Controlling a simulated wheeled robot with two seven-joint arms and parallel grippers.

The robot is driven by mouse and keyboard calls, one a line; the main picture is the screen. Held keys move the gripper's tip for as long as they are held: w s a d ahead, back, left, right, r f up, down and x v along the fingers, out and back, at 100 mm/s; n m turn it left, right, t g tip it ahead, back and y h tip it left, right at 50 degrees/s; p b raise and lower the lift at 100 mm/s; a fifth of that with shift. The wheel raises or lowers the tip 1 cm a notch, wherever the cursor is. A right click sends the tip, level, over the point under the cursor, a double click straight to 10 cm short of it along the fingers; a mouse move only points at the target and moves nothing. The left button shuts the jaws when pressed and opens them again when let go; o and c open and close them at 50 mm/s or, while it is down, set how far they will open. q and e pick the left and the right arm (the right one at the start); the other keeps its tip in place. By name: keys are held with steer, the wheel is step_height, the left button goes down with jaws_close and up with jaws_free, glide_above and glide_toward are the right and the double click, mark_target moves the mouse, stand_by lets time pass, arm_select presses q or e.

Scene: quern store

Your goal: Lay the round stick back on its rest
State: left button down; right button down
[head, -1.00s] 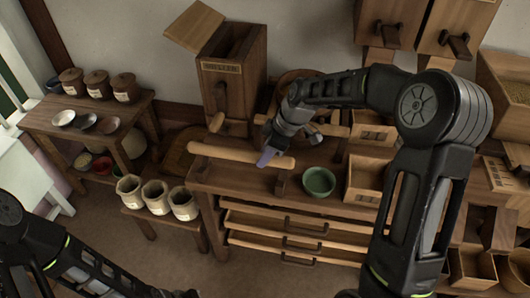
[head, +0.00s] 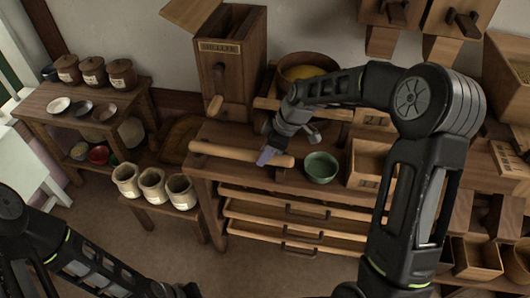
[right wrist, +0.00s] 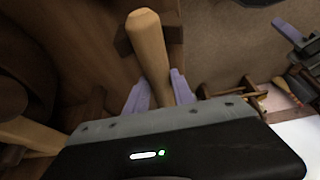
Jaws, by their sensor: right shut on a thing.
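The round stick (head: 228,152) is a pale wooden rod lying roughly level along the front of the dark wooden bench. My right gripper (head: 266,157) is shut on it near its right end. In the right wrist view the stick (right wrist: 150,45) runs up between the lilac fingers of the right gripper (right wrist: 158,92). A dark wooden block, seemingly part of the rest (right wrist: 173,34), shows just behind the stick there. Whether stick and rest touch, I cannot tell. My left gripper (head: 180,291) is partly cut off at the bottom edge.
A green bowl (head: 321,167) stands close right of the stick's end. A wooden box (head: 367,163) is beyond it. A tall wooden hopper (head: 228,75) and a bowl of yellow meal (head: 303,72) stand behind. Pale sacks (head: 152,186) sit on a low bench at left.

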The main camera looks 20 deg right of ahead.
steer(key=c, duration=1)
jaws_free()
steer(key=v, duration=0.7)
steer(key=shift+s+d+r, duration=0.1)
steer(key=shift+s+r, duration=0.05)
steer(key=shift+r, duration=0.25)
